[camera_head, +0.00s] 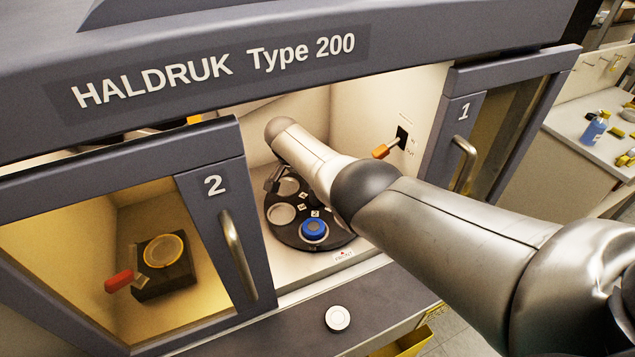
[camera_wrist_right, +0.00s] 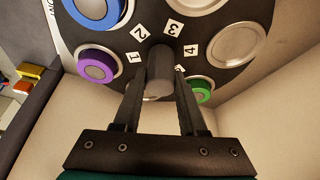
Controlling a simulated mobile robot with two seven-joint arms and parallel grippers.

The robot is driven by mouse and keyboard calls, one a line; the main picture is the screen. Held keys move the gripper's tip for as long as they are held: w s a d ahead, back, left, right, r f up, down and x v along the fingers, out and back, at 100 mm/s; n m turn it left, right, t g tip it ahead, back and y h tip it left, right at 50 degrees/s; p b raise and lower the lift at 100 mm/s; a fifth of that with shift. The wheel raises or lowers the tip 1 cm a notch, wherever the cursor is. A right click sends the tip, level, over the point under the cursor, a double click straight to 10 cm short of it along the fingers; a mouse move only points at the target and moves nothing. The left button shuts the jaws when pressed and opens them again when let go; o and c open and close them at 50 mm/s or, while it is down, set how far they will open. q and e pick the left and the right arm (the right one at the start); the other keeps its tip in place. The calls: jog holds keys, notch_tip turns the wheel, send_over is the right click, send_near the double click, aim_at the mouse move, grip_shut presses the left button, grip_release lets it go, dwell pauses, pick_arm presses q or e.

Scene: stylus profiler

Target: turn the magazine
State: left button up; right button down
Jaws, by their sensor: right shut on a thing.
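The magazine is a round black disc (camera_head: 289,232) with several round pockets, lying flat inside the open middle bay of the machine. In the right wrist view the disc (camera_wrist_right: 150,18) shows white number tags 1 to 4 around its centre. A blue ring (camera_wrist_right: 92,8), a purple ring (camera_wrist_right: 97,66) and a green ring (camera_wrist_right: 203,90) sit in pockets; others look silver. My right gripper (camera_wrist_right: 160,72) is shut on the grey knob (camera_wrist_right: 158,88) at the disc's centre. In the head view my right arm partly hides the disc, and the blue part (camera_head: 313,229) is at its front. My left gripper is not in view.
Door 2 (camera_head: 215,210) is at the left, with a red-handled device (camera_head: 165,270) behind its glass. Door 1 (camera_head: 452,150) is at the right. An orange-tipped lever (camera_head: 381,152) sticks out of the bay's right wall. A white round button (camera_head: 337,318) is on the front ledge.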

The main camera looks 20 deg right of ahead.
jog(key=shift+m+b, duration=0.3)
jog(key=shift+m, duration=0.2)
jog(key=shift+f+m+g+b, duration=0.1)
jog(key=shift+m+g+b, duration=0.5)
jog(key=shift+b, duration=0.45)
jog(key=m+g+b, duration=0.1)
jog(key=m+b, duration=0.2)
jog(key=b, duration=0.3)
jog(key=shift+w, duration=0.1)
pick_arm(q)
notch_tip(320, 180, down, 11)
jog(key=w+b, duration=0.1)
jog(key=b, duration=0.1)
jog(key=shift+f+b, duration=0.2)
jog(key=shift+b, duration=0.1)
pick_arm(e)
jog(key=shift+m, duration=0.7)
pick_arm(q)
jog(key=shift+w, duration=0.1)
pick_arm(e)
jog(key=shift+c, duration=2.3)
grip_release()
